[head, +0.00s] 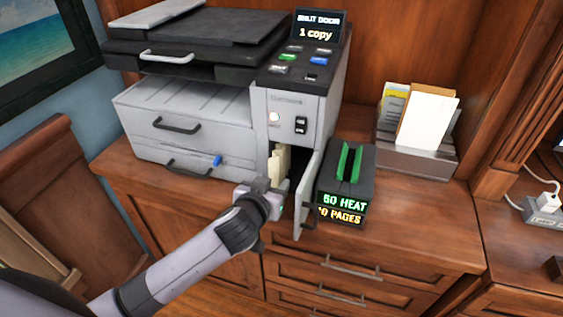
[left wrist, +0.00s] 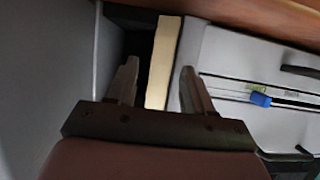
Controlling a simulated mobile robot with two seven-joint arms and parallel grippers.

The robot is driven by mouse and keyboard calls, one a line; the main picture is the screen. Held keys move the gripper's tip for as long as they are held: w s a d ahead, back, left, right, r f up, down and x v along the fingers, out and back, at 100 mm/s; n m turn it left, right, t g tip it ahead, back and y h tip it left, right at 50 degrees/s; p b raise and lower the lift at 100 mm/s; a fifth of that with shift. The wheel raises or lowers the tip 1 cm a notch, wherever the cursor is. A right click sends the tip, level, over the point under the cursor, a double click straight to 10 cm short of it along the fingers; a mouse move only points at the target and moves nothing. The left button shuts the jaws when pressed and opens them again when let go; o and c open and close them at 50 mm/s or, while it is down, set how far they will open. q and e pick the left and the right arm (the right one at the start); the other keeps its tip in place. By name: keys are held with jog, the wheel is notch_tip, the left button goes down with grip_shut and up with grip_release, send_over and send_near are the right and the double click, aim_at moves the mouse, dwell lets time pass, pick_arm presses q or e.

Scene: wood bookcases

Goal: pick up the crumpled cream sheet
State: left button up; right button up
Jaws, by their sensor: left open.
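The crumpled cream sheet (head: 279,163) stands in the open side compartment of the grey copier (head: 190,120). In the left wrist view the cream sheet (left wrist: 163,62) shows as an upright cream strip beside a dark opening. My left gripper (head: 276,186) is at the compartment mouth, just in front of the sheet. In the left wrist view its two fingers (left wrist: 160,88) are open, with the sheet's strip between them in the picture. I cannot tell whether they touch it. The sheet's lower part is hidden in the head view. My right gripper is not in view.
The compartment's grey door (head: 309,187) stands open just right of my gripper. A black device with green slots (head: 345,185) is beside it. The copier's display (head: 318,27) reads "SHUT DOOR" and "1 copy". A paper holder (head: 415,156) stands at the right; the cabinet top before it is clear.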

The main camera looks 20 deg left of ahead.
pick_arm(q)
jog(key=shift+w+f, duration=0.2)
jog(key=shift+w, duration=0.2)
grip_shut()
jog(key=shift+r, duration=0.1)
